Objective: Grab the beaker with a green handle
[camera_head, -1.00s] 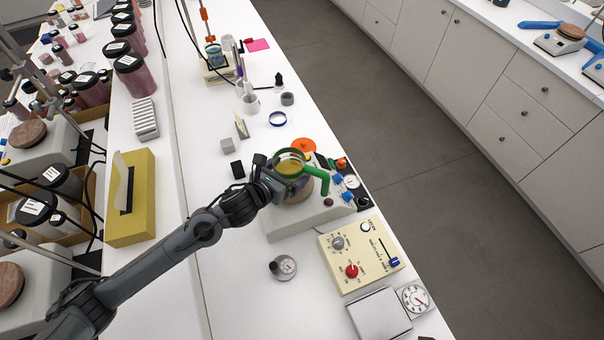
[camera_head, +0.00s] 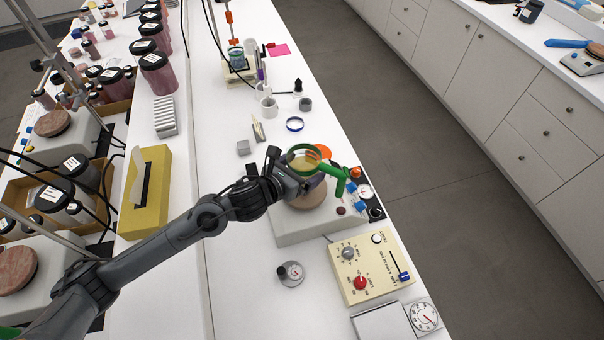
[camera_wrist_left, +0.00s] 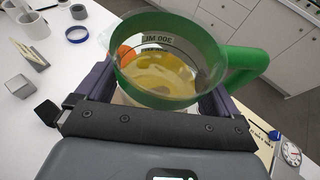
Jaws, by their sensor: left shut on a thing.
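The beaker (camera_head: 305,158) is clear glass with a green rim and a green handle (camera_head: 337,178), and it has yellowish contents. My left gripper (camera_head: 298,176) is shut on the beaker. In the left wrist view the beaker (camera_wrist_left: 165,70) sits between the two fingers, with its handle (camera_wrist_left: 245,66) to the right. Its wall reads "300 ml". The beaker is over the hotplate's round top (camera_head: 307,198); the gripper hides its base, so I cannot tell whether it touches. My right gripper is not in view.
The hotplate (camera_head: 290,233) stands below the gripper. A cream control box (camera_head: 362,270), a small dial (camera_head: 291,273) and a timer (camera_head: 424,316) are nearer. A blue ring (camera_head: 294,124) and white cups lie farther off. A yellow tissue box (camera_head: 148,195) is left.

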